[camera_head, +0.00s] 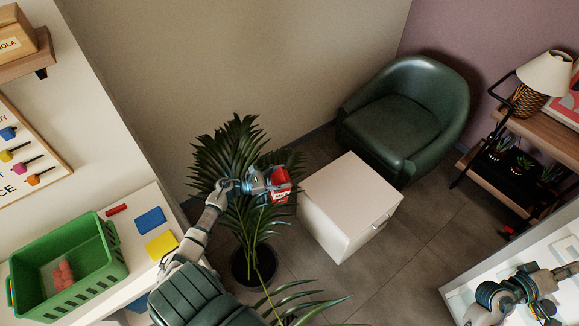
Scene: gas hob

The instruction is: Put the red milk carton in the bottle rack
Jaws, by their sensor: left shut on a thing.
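The red milk carton (281,182), red with a white part, is held up in the air in the middle of the view, in front of the dark green palm leaves. My left gripper (272,184) is shut on it from its left side and hides part of it. My right arm shows at the lower right corner, over a white surface; its gripper, at the picture's edge, is too unclear to tell its state. I cannot make out a bottle rack in this view.
A potted palm (240,160) stands around my left forearm. A white cabinet (350,190) and a green armchair (405,115) are right of the carton. A green crate (100,275) with reddish items sits on the left table. A wooden shelf (545,135) holds a lamp and plants.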

